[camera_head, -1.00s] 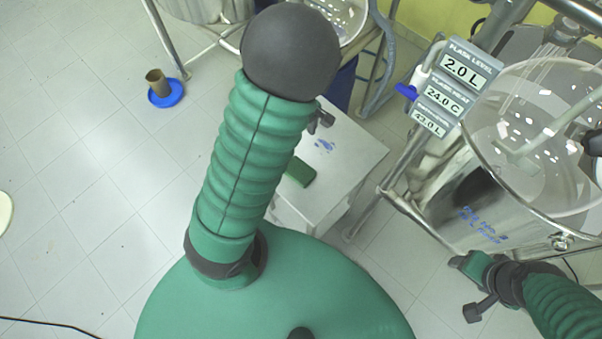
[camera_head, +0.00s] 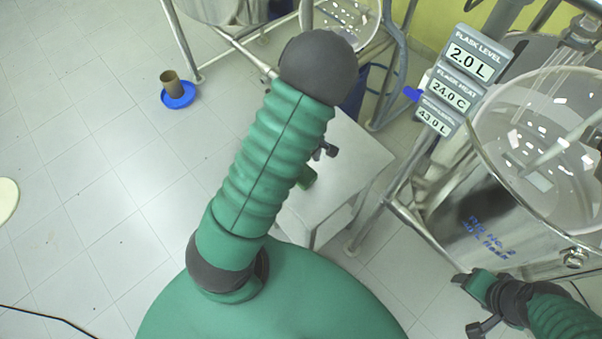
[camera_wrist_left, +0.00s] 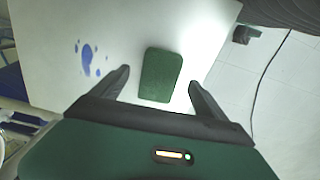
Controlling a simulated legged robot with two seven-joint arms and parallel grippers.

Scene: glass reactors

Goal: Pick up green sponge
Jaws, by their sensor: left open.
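The green sponge (camera_wrist_left: 161,75) lies flat on a white stand top (camera_wrist_left: 55,25). In the left wrist view it sits between and slightly beyond the two dark fingers of my left gripper (camera_wrist_left: 158,92), which is open and empty. In the head view only a small part of the sponge (camera_head: 307,178) shows beside my left arm, which hides the rest. The fingers of my left gripper (camera_head: 325,151) show just above it there. Contact with the sponge cannot be seen. My right gripper (camera_head: 474,303) is at the lower right, away from the sponge; its jaw state is unclear.
A glass reactor (camera_head: 535,150) with a metal frame and display labels (camera_head: 468,68) stands at the right. The white stand (camera_head: 350,165) has blue marks on its top.

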